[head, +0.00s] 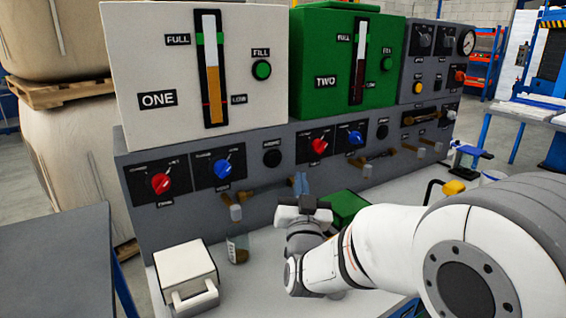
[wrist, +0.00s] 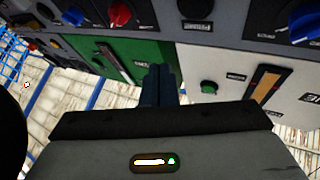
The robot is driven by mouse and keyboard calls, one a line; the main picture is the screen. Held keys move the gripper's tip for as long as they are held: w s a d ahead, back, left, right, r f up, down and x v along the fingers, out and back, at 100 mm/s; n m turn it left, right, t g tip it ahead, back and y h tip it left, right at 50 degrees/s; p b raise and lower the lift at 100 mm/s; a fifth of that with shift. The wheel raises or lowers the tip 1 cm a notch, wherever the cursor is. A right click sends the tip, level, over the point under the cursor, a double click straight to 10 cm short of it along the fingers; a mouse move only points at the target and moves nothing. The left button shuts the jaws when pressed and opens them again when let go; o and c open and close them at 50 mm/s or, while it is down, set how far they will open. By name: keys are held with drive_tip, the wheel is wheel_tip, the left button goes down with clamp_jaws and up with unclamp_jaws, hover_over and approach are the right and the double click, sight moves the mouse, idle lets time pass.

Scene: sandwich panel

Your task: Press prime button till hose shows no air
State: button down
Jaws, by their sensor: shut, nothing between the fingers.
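My gripper (head: 301,184) is shut and empty, with its blue fingers pointing up in front of the grey panel. Its closed fingers also show in the wrist view (wrist: 160,84). A round black button (head: 272,158) sits on the panel under station ONE, left of the fingers and apart from them. Another black button (head: 382,131) is under station TWO. Their small labels are hard to read, so I cannot tell which is the prime button. A brownish hose (head: 262,188) runs below the left button, partly hidden behind my gripper. I cannot tell whether it holds air.
The white tank ONE (head: 150,60) and green tank TWO (head: 310,60) stand on the panel. Red knobs (head: 161,183) and blue knobs (head: 222,169) flank the buttons. A white box (head: 185,262), a clear cup (head: 238,250) and a green box (head: 346,207) stand on the bench.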

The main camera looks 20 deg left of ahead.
sight(274, 159)
drive_tip(key=shift+w, duration=0.15)
drive_tip(key=w+a+p, duration=0.2)
drive_tip(key=w+a, duration=0.3)
drive_tip(key=a, duration=0.1)
drive_tip(key=shift+w+a, duration=0.25)
drive_tip(key=shift+a, duration=0.05)
idle(0.4)
drive_tip(key=shift+a, duration=0.1)
idle(1.9)
drive_tip(key=shift+w+a+b, duration=0.2)
drive_tip(key=shift+w+b, duration=0.1)
drive_tip(key=shift+b, duration=0.1)
